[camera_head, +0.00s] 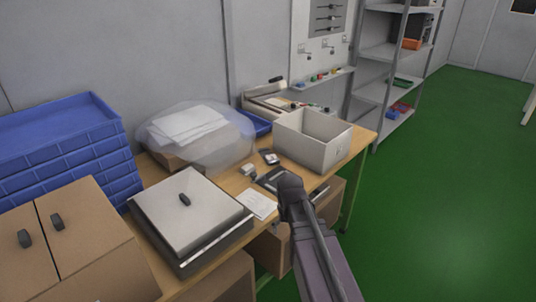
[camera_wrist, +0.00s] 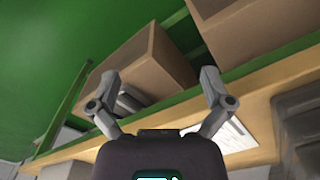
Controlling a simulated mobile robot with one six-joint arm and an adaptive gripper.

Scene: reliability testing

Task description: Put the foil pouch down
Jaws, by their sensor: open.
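My gripper (camera_wrist: 160,74) is open in the wrist view, with its two fingers spread wide and nothing held between them. In the head view my arm reaches over the front edge of the wooden workbench (camera_head: 230,180), and the fingertips cannot be made out. A dark flat item (camera_head: 270,178) lies on the bench beside the arm's end, partly hidden by it; I cannot tell whether it is the foil pouch. In the wrist view a grey shape (camera_wrist: 128,102) shows just behind the left finger, too unclear to name.
An open pale box (camera_head: 330,150) stands at the bench's right end. A white sheet (camera_head: 257,204) and a lidded grey case (camera_head: 190,215) lie left of my arm. A clear bulging bag (camera_head: 225,150) is behind. Cardboard boxes (camera_wrist: 150,65) sit below the bench edge.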

